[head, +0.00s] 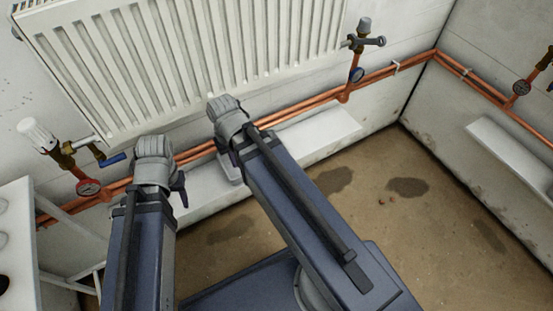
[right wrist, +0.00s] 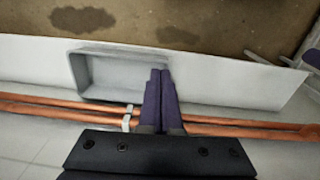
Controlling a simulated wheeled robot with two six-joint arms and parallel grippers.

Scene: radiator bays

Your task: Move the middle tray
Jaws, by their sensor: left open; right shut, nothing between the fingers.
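A shallow grey tray (right wrist: 112,75) with raised walls sits on the white ledge (right wrist: 220,80) in the right wrist view. In the head view a pale corner of it (head: 232,172) shows beside my right arm, which hides most of it. My right gripper (right wrist: 160,72) is shut and empty, its fingertips over or against the tray's right end; I cannot tell if they touch. My left gripper (head: 180,188) is open, left of the tray in the head view, its fingers mostly hidden by its wrist. No other tray shows clearly.
A white radiator (head: 180,50) hangs above, with copper pipes (head: 395,75) along the wall and valves at both ends. A white stand (head: 20,200) is at the left. Another ledge (head: 510,155) is on the right wall. The stained floor (head: 370,200) is clear.

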